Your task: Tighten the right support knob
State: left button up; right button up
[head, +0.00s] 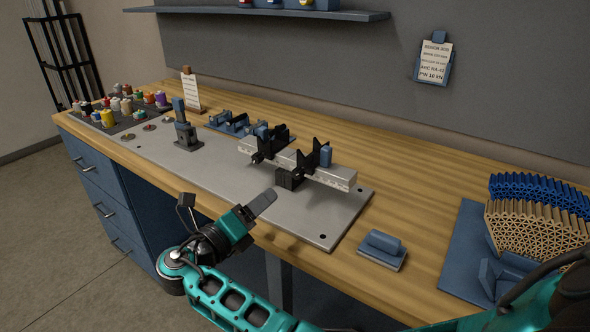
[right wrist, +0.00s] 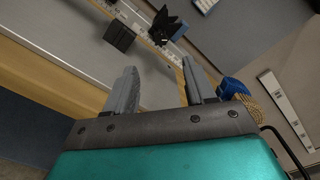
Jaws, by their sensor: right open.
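A pale metal rail (head: 341,179) with scale marks sits on the grey base plate (head: 240,190). It carries two black V-shaped supports, the left one (head: 268,143) and the right one (head: 309,158).
A blue-handled block (head: 382,247) lies right of the plate. A blue tray (head: 459,254) and stacked tan and blue lattice pieces (head: 535,225) are at the far right. A blue-grey post (head: 185,125) and coloured jars (head: 107,118) stand left. The plate's front right is clear.

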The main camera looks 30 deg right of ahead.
aim_at(295, 175)
jog(key=x, duration=1.2)
jog(key=shift+w+d, duration=0.1)
jog(key=shift+d, duration=0.1)
grip_shut()
